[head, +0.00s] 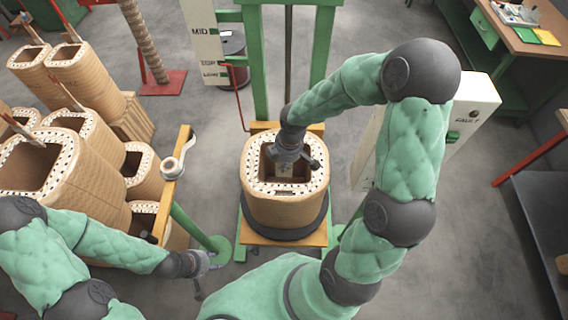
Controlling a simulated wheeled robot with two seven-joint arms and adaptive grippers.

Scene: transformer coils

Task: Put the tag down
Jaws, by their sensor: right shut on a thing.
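My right gripper (287,158) reaches in from above, over the square opening of the tan coil (285,212) in the middle of the head view. It is shut on a small pale piece, which looks like the tag (284,170). The gripper and wrist hide much of the piece, and I cannot tell whether it touches the coil. The coil stands upright with a pale, dotted top rim. My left gripper (208,266) is low at the left, beside the green base of a post and apart from the coil. Its fingers are too small to read.
Several tall tan coils (95,215) crowd the left side. A green frame (259,60) rises behind the middle coil, with a labelled white panel (207,45). A white cabinet (475,105) stands at the right. Grey floor (440,265) is clear at the lower right.

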